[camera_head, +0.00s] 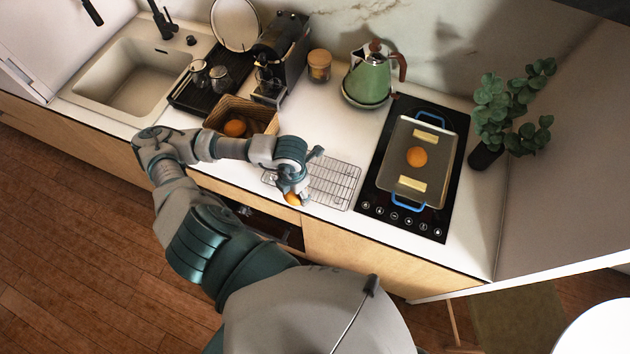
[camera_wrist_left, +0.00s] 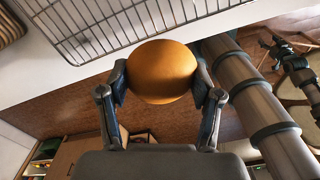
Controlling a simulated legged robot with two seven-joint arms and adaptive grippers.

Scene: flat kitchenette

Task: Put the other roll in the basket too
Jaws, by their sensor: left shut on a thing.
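My left gripper (camera_head: 293,194) is shut on an orange-brown roll (camera_head: 292,199), at the counter's front edge beside the wire rack. In the left wrist view the roll (camera_wrist_left: 162,72) sits between the two fingers (camera_wrist_left: 162,88). The brown basket (camera_head: 262,118) stands on the counter behind my left forearm, which hides part of its front. Another roll (camera_head: 235,128) lies in the basket. A further round roll (camera_head: 416,157) lies in the baking tray on the cooktop. My right gripper does not show.
The wire rack (camera_head: 335,183) is empty where it shows. The baking tray (camera_head: 440,165) with blue handles stands on the black cooktop (camera_head: 380,205). A green kettle (camera_head: 369,80), a lidded jar (camera_head: 319,65) and a coffee machine (camera_head: 283,45) stand at the back.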

